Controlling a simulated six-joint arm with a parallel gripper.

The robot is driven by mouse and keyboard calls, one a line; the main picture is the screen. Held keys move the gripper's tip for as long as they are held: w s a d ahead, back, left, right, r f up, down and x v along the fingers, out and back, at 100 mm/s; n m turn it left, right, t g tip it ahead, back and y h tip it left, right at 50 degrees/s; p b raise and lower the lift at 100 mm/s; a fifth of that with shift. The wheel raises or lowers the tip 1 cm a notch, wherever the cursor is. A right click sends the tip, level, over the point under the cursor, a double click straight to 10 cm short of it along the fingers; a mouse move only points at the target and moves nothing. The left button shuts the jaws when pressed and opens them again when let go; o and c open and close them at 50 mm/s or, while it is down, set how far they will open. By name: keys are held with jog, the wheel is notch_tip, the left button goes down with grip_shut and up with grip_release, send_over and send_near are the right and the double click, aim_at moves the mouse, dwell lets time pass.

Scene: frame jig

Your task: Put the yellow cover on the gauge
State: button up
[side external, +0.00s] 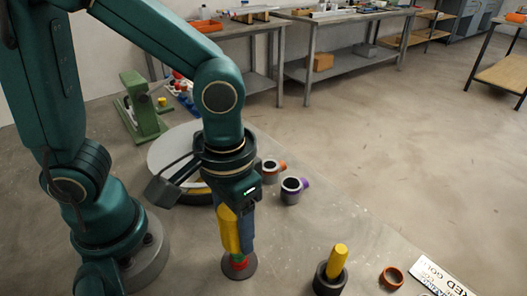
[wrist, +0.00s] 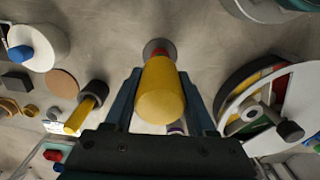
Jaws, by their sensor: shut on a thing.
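My gripper (side external: 241,246) points down in the side view, its blue fingers shut on the yellow cover (side external: 229,232). In the wrist view the cover (wrist: 160,92) is a yellow cylinder between the two fingers of my gripper (wrist: 161,72). Directly below the cover is what looks like the gauge (side external: 238,264), a short red and green post on a round grey base. Its red part and grey base (wrist: 155,45) show just past the cover's far end in the wrist view. I cannot tell whether the cover touches the post or sits around it; the fingers hide part of the meeting point.
A dark holder (side external: 327,284) with a tilted yellow cylinder (side external: 338,261) stands to the right. Beyond it are an orange ring (side external: 391,278) and a lettered plate (side external: 440,278). Floor between gauge and holder is clear.

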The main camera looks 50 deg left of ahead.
jog(key=shift+f, duration=3.2)
jog(key=o, duration=1.6)
jog(key=shift+c, duration=0.2)
jog(key=shift+r, duration=0.1)
jog(key=shift+r, duration=0.65)
jog(key=shift+r, duration=0.1)
jog(key=shift+r, duration=3.4)
